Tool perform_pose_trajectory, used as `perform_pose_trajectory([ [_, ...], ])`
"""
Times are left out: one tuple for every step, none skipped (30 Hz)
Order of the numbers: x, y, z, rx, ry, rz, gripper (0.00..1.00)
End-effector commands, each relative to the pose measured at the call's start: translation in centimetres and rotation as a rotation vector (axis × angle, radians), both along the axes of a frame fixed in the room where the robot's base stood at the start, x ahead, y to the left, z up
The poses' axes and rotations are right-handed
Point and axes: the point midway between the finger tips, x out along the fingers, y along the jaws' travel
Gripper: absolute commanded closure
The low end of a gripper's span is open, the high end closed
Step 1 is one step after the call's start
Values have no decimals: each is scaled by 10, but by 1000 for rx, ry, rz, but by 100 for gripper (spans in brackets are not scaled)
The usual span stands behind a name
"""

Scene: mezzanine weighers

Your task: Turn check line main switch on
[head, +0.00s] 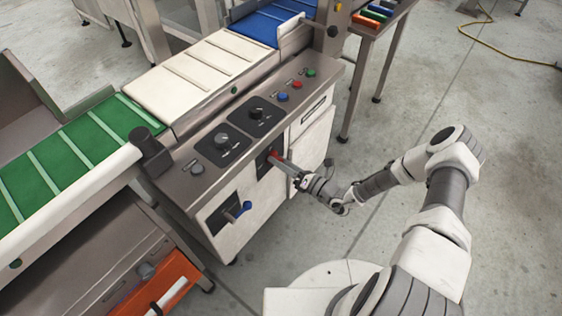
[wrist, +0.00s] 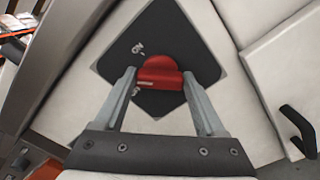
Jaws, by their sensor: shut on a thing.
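The red switch handle (head: 274,156) sits on a black plate (head: 263,168) on the front of the cream and steel machine cabinet. In the wrist view the red handle (wrist: 158,74) lies between my two fingers, on a black plate (wrist: 190,58) that appears as a diamond. An "ON" mark (wrist: 138,47) is printed at the handle's upper left; a second mark beside the left finger is partly hidden. My gripper (head: 283,162) reaches the handle from the right and is shut on it; it also shows in the wrist view (wrist: 160,84).
A blue-handled switch (head: 240,211) is on the front at lower left. Dials (head: 222,139) and push buttons (head: 297,84) are on the top panel. A dark bracket-shaped handle (wrist: 298,130) is at right in the wrist view. The floor right of the cabinet is mostly clear.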

Motion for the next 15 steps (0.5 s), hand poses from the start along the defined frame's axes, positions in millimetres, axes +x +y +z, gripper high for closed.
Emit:
perform_pose_trajectory([
  [-1, -1, -1, 26, 37, -1, 83],
  [-1, -1, -1, 43, 59, -1, 83],
  [-1, -1, -1, 67, 89, -1, 83],
  [-1, -1, -1, 85, 112, -1, 83],
  [-1, -1, -2, 102, 134, -1, 83],
  [-1, -1, -2, 125, 164, 0, 83],
  [-1, -1, -2, 142, 187, 0, 83],
  [-1, -1, -2, 159, 209, 0, 83],
  [-1, -1, -2, 183, 239, 0, 83],
  [-1, -1, -2, 199, 261, 0, 83],
  [-1, -1, -2, 216, 281, 0, 83],
  [-1, -1, -2, 239, 310, 0, 83],
  [-1, -1, -2, 255, 330, 0, 83],
  [-1, -1, -2, 270, 350, 0, 83],
  [-1, -1, -2, 290, 376, 0, 83],
])
